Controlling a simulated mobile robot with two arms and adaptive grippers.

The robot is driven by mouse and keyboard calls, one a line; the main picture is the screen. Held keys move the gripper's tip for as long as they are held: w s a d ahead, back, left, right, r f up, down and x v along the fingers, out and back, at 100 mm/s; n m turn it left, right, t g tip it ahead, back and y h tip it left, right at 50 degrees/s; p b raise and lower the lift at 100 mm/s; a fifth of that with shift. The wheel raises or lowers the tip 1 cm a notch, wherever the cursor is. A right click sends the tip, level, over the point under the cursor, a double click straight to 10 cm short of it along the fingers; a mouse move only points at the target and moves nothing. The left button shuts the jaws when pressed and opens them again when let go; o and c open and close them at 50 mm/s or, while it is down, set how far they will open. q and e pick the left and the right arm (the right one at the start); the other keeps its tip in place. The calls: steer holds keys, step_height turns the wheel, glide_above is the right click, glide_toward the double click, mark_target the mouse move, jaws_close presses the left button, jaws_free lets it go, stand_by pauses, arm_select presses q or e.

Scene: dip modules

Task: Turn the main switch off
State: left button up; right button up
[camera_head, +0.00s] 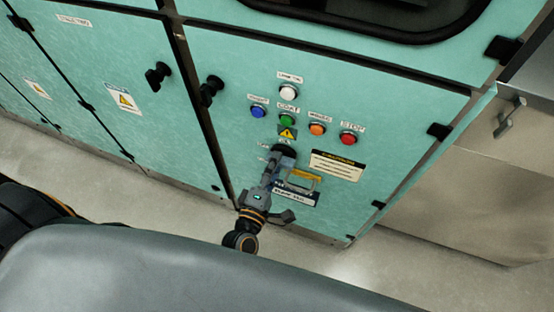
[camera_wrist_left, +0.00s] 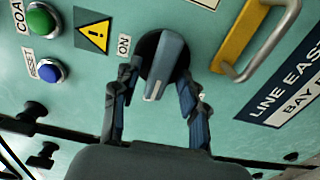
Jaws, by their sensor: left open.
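The main switch (camera_wrist_left: 165,62) is a rotary knob with a dark round base and a grey-blue grip bar, on the teal cabinet door. An ON label (camera_wrist_left: 124,46) sits just left of it in the left wrist view. In the head view the switch (camera_head: 284,151) is a dark disc, partly hidden by my left gripper (camera_head: 272,166). In the wrist view my left gripper (camera_wrist_left: 157,92) is open, one finger on each side of the knob. I see gaps between fingers and grip bar; contact is not clear. My right gripper is not in view.
Above the switch are blue (camera_head: 258,111), green (camera_head: 287,120), white (camera_head: 289,92), orange (camera_head: 317,129) and red (camera_head: 348,138) buttons. Black door latches (camera_head: 210,90) stand out to the left.

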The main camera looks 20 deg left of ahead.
arm_select(q)
steer(key=s, duration=1)
steer(key=shift+a, duration=0.2)
steer(key=s+f+m+g+h, duration=0.1)
steer(key=s+f+m+g, duration=0.2)
steer(key=f, duration=0.5)
steer(key=s+a+f+m+g+p, duration=0.1)
steer(key=f+m+g, duration=0.1)
steer(key=f+m, duration=0.45)
steer(key=s+f+m+g+h, duration=0.1)
steer(key=s+f+m+g, duration=0.15)
steer(key=f, duration=0.65)
steer(key=s+a+f+m+g+y, duration=0.1)
steer(key=s+a+f+m+g, duration=0.1)
steer(key=s+f, duration=0.3)
steer(key=s+a+f+m+g, duration=0.3)
steer(key=s+f+g, duration=0.1)
steer(key=s, duration=0.3)
steer(key=s+a+f+m+g+y+p, duration=0.1)
steer(key=s+a+f+m+g, duration=0.2)
steer(key=s+f, duration=0.3)
steer(key=shift+s+f+y, duration=0.3)
steer(key=shift+s+f, duration=0.05)
steer(key=shift+s, duration=0.25)
steer(key=shift+g, duration=0.25)
steer(key=shift+c, duration=0.5)
